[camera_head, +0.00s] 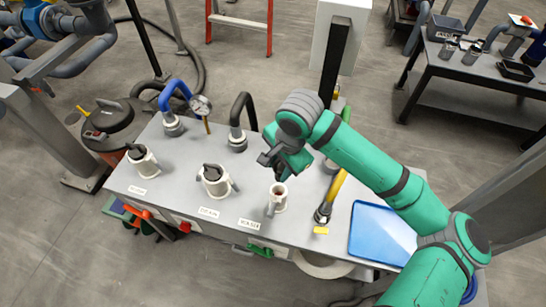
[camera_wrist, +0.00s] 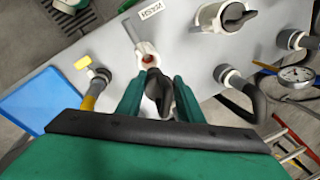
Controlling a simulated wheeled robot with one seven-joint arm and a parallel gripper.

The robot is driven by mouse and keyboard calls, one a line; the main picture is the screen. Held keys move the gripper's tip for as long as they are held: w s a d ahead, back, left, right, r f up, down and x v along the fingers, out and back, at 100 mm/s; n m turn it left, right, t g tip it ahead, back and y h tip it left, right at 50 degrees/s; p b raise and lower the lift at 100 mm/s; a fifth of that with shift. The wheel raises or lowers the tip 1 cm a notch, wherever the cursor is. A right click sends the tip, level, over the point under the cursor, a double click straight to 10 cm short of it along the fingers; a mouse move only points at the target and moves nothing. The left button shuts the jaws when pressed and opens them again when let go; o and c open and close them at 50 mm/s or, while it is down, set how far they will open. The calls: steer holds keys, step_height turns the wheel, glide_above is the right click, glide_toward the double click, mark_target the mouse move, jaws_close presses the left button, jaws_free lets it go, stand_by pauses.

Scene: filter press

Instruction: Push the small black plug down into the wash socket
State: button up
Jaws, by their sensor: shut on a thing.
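The wash socket (camera_head: 279,199) is a small white collar with side levers and a reddish opening, on the grey bench top. It also shows in the wrist view (camera_wrist: 148,58), empty, with a label reading WASH beside it. My gripper (camera_wrist: 157,88) is shut on the small black plug (camera_wrist: 158,95), which sits between its two green fingers. In the head view my gripper (camera_head: 287,163) is above and just behind the socket. The plug appears apart from the socket; its lower end is hard to make out.
Two larger white sockets with black plugs stand left, the middle (camera_head: 216,181) and far-left (camera_head: 142,160). A yellow hose fitting (camera_head: 329,199) and blue tray (camera_head: 381,234) are right. Blue and black hoses (camera_head: 240,117) and a gauge (camera_head: 201,107) stand along the back.

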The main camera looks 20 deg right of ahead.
steer(key=shift+f, duration=3.3)
steer(key=shift+f, duration=1.6)
steer(key=o, duration=1.1)
steer(key=shift+o, duration=0.2)
step_height(320, 180, up, 11)
steer(key=s, duration=0.2)
steer(key=shift+d, duration=0.3)
